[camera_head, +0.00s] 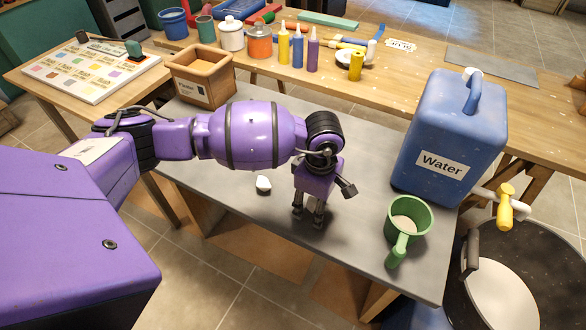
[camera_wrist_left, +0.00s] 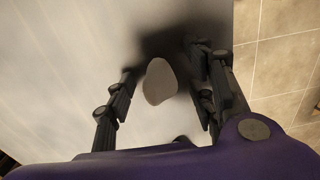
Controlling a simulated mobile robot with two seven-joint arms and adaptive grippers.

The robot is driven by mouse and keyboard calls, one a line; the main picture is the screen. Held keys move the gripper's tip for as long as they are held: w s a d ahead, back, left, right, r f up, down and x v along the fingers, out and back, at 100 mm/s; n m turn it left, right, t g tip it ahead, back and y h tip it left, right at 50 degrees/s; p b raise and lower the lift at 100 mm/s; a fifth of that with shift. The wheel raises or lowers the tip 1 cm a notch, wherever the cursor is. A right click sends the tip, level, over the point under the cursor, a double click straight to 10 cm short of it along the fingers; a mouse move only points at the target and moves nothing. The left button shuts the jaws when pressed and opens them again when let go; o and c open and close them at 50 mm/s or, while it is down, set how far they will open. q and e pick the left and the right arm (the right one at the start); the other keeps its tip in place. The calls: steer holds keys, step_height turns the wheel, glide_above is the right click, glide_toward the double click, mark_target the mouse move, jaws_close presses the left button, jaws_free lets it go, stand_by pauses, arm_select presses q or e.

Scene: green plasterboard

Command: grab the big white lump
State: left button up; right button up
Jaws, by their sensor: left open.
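A small white lump (camera_head: 263,184) lies on the grey tabletop (camera_head: 350,190) in the head view, to the left of my left gripper (camera_head: 308,213). My left gripper points down, close to the tabletop, with its fingers apart. In the left wrist view a pale rounded lump (camera_wrist_left: 160,82) shows between the spread fingers of the left gripper (camera_wrist_left: 162,95), with a dark shadow around it. The fingers appear apart from it. I cannot tell whether it is the same lump as in the head view. My right gripper is not in view.
A green cup (camera_head: 420,212) with pale contents and a blue water container (camera_head: 450,135) stand to the right. A wooden box (camera_head: 200,85) stands at the back left. Paint bottles (camera_head: 298,52) stand on the rear table. The front edge is near the gripper.

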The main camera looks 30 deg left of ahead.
arm_select(q)
steer(key=shift+w+r, duration=0.15)
jaws_close()
steer(key=shift+r, duration=0.1)
